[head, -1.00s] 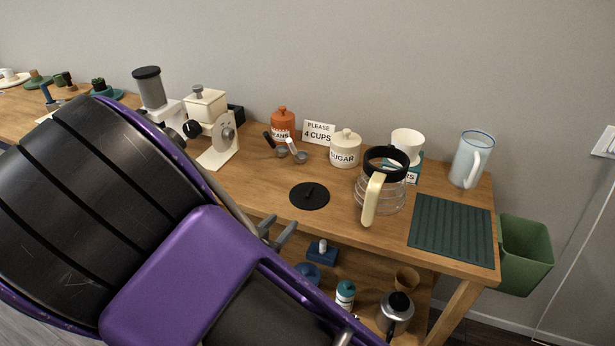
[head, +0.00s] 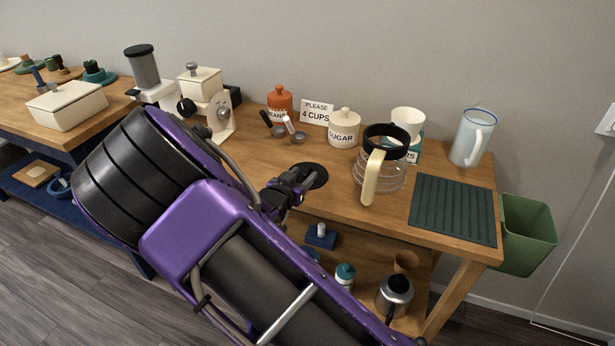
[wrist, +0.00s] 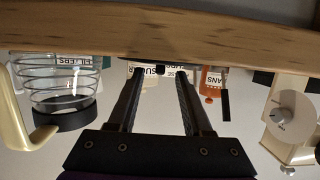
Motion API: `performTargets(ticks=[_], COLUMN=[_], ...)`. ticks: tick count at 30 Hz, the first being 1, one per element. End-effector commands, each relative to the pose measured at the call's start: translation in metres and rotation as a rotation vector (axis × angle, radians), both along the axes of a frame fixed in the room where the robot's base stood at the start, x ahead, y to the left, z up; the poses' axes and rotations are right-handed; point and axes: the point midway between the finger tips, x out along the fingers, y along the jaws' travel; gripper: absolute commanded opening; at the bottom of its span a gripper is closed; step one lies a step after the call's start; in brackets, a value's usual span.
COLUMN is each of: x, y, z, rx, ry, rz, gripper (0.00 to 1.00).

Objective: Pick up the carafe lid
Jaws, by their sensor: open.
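The carafe lid (head: 314,172) is a flat black disc lying on the wooden table, left of the glass carafe (head: 379,172). My gripper (head: 297,181) covers its near left part in the head view. My gripper is open, with its fingers pointing toward the lid. In the wrist view, which is upside down, a small dark shape, perhaps the lid's knob (wrist: 160,69), shows between the spread fingertips (wrist: 160,75). I cannot tell from these views whether the fingers touch the lid. The carafe has a black collar and a cream handle.
The carafe handle (head: 372,178) stands to the right of my gripper. Behind the lid are measuring scoops (head: 292,132), a sugar jar (head: 343,129) and an orange jar (head: 280,104). A grinder (head: 209,105) stands left. The table's front edge (head: 349,225) is close below my gripper.

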Motion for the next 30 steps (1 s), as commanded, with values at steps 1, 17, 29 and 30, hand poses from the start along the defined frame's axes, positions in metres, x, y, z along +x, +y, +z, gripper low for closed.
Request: performTargets(ticks=[1, 17, 29, 30], x=[0.0060, 0.0128, 0.0127, 0.0127], y=[-0.0025, -0.0048, -0.0047, -0.0047], z=[-0.0027, -0.0039, -0.0038, -0.0038], rx=[-0.001, 0.000, 0.000, 0.000], ry=[-0.001, 0.000, 0.000, 0.000], rz=[-0.001, 0.000, 0.000, 0.000], gripper=[0.50, 0.16, 0.00, 0.00])
